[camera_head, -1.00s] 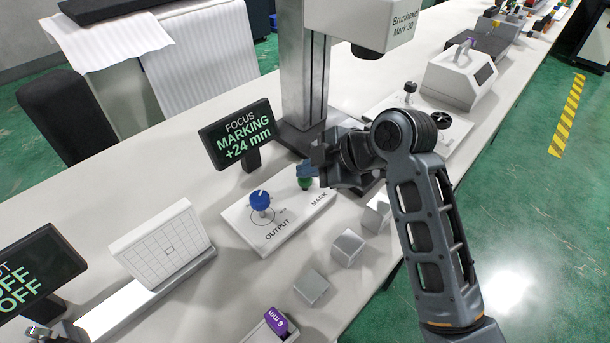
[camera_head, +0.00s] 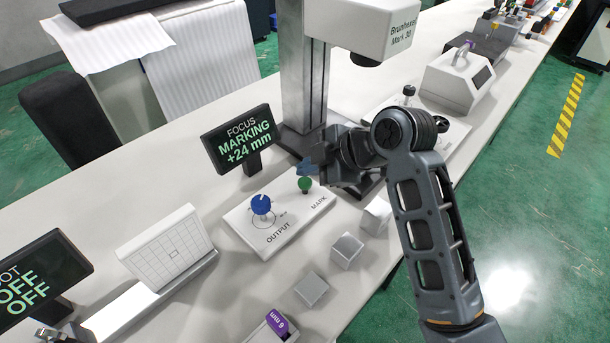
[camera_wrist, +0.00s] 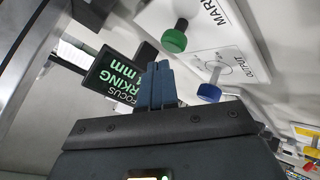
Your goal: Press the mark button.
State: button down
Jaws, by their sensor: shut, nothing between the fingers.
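The green mark button (camera_head: 305,184) stands on the white control panel (camera_head: 262,246), near the printed word MARK. It also shows in the wrist view (camera_wrist: 174,40). My gripper (camera_head: 307,168) is shut and empty. In the head view its fingertips are just above the button, with a small gap showing. In the wrist view the blue fingers (camera_wrist: 157,84) point toward the display side, apart from the button. The blue output knob (camera_head: 261,204) is on the same panel, left of the button. The display (camera_head: 239,138) reads FOCUS, MARKING, +24 mm.
The marking machine's column (camera_head: 306,85) rises behind my gripper, with its head (camera_head: 366,30) above. Several metal cubes, one of them here (camera_head: 346,250), lie in front of the panel. A gridded white board (camera_head: 166,246) stands at the left.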

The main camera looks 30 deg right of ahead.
aim_at(310, 184)
notch_tip(310, 184, up, 5)
jog(key=p, duration=0.4)
dwell(0.4)
jog(key=shift+s+d, duration=0.1)
dwell(0.7)
